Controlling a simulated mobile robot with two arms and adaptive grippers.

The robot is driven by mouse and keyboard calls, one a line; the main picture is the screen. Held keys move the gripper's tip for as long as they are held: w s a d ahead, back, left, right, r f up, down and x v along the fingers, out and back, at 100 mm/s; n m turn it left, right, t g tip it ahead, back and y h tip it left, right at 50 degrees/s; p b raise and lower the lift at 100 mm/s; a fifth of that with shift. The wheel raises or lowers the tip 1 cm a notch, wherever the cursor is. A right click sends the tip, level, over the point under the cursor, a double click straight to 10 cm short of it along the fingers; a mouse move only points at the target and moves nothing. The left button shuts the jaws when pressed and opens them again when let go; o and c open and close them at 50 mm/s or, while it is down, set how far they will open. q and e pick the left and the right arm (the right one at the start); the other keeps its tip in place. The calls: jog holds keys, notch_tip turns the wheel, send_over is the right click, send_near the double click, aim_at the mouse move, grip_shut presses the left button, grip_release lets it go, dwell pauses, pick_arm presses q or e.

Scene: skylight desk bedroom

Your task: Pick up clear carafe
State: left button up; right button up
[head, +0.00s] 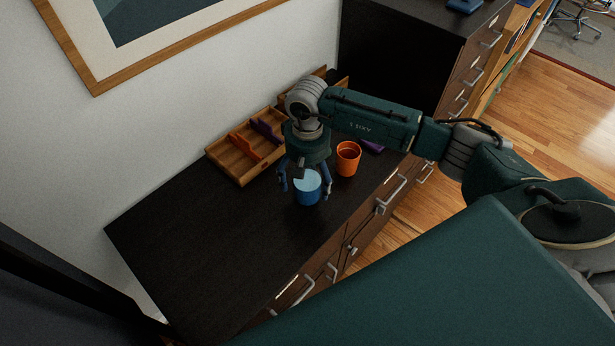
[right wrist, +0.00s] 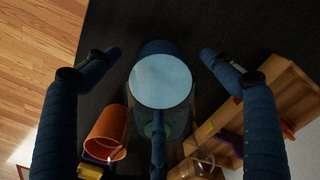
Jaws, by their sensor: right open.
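A blue vessel with a pale blue round top (head: 307,181) stands on the dark cabinet top, directly below my right gripper. In the right wrist view its pale top (right wrist: 160,82) is in the middle, with faint glassy outlines below it; I take it for the clear carafe. My right gripper (head: 305,188) is open and points down, with its blue fingers on either side of the vessel. In the right wrist view the fingers (right wrist: 160,54) are spread wide, apart from it. Part of the vessel is hidden by a finger. My left gripper is not in view.
An orange cup (head: 348,160) stands close to the right of the vessel, with a purple item (head: 371,146) behind it. A wooden organiser (head: 233,163) lies near the wall. The dark cabinet top (head: 200,240) is clear at the front left. A taller dark cabinet (head: 395,50) stands behind.

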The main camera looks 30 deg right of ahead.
jog(key=c, duration=1.4)
jog(key=shift+w, duration=0.1)
jog(key=c, duration=0.3)
jog(key=shift+r, duration=0.2)
jog(key=shift+c, duration=0.2)
